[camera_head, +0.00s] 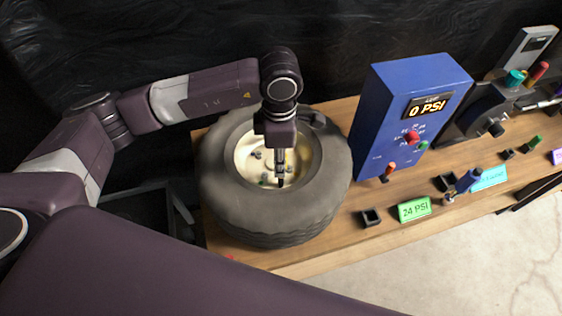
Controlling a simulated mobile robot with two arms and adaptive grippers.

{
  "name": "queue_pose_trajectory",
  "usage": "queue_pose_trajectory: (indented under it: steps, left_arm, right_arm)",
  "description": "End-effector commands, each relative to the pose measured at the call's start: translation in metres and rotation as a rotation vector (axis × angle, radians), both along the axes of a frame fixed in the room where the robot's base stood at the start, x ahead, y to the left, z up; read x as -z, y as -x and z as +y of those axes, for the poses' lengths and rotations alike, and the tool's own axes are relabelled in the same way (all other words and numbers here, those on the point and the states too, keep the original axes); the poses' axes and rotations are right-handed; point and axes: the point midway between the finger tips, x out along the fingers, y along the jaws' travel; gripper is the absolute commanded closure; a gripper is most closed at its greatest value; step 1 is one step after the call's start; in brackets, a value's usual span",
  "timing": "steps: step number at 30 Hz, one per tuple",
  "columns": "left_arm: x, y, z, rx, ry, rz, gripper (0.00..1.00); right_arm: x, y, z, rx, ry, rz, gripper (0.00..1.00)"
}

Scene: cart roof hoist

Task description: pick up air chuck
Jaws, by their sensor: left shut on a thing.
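My left gripper (280,172) points straight down over the pale hub (247,168) of a black tire (225,205). It is shut on a small dark thing at the hub, mostly hidden by the fingers, so I cannot tell what it is. A blue-handled tool with a metal tip, which looks like the air chuck (468,180), leans on the bench at the right, beside a small black holder (446,182). It is well apart from my left gripper. My right gripper is not in view.
A blue box (385,105) with a display reading 0 PSI stands right of the tire. A green 24 PSI card (414,209), a cyan card (489,178) and an empty black holder (371,217) lie along the wooden bench (330,245). Dark equipment stands further right.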

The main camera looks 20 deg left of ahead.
Motion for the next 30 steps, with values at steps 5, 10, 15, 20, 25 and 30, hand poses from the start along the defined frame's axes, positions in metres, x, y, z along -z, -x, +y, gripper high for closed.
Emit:
queue_pose_trajectory:
  steps: [5,10,15,20,25,30]
  left_arm:
    - [-0.001,0.0,0.0,0.0,0.0,-0.001,1.0]
    - [-0.001,-0.001,0.0,0.0,0.001,-0.001,1.0]
    - [-0.002,-0.001,0.0,0.0,0.001,-0.003,1.0]
    - [-0.012,-0.002,-0.001,0.0,0.003,-0.004,1.0]
    - [-0.04,-0.002,-0.001,0.001,0.004,-0.008,1.0]
    - [-0.09,-0.002,-0.001,0.003,0.002,-0.011,1.0]
  right_arm:
    - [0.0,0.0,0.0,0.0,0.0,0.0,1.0]
    - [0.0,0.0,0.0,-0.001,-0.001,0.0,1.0]
    - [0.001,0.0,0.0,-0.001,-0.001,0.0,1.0]
    - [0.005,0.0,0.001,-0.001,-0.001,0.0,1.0]
    - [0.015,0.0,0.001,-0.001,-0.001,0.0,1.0]
    - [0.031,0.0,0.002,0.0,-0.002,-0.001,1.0]
